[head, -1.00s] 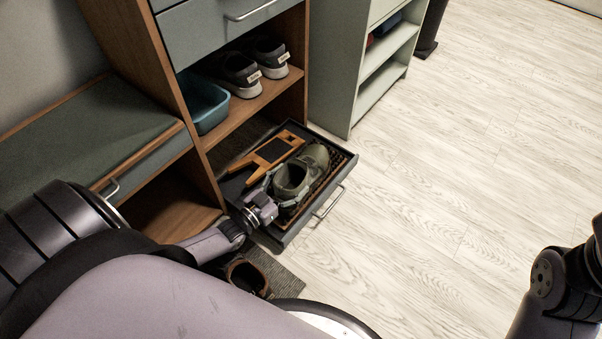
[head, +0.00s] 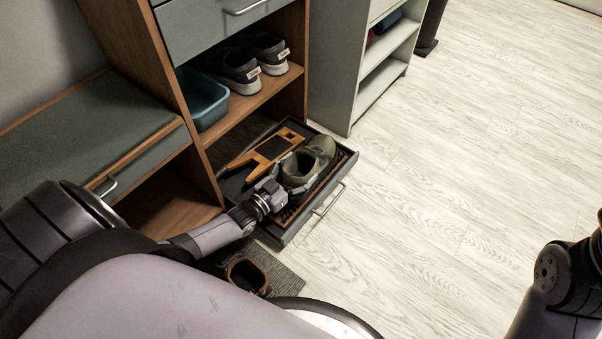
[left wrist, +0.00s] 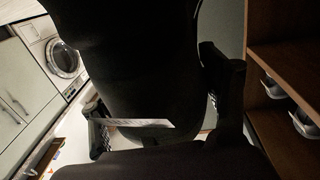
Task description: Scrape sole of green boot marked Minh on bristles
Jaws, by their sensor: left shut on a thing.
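The green boot (head: 319,152) is over the brown bristles (head: 325,186) in the pulled-out drawer (head: 349,161), its toe pointing to the upper right. My left gripper (head: 277,189) is shut on the boot at its heel end. In the left wrist view the boot (left wrist: 125,60) is a large dark shape between the two fingers (left wrist: 165,110), with a pale label strip low on it. The name on the label is too small to read. Whether the sole touches the bristles is hidden. My right gripper is out of view.
A wooden boot jack (head: 268,150) lies in the drawer, left of the boot. Dark sneakers (head: 268,55) and a teal bin (head: 203,98) are on the shelf above. A brown boot (head: 246,274) stands on a grey mat (head: 285,281) in front. The floor at right is clear.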

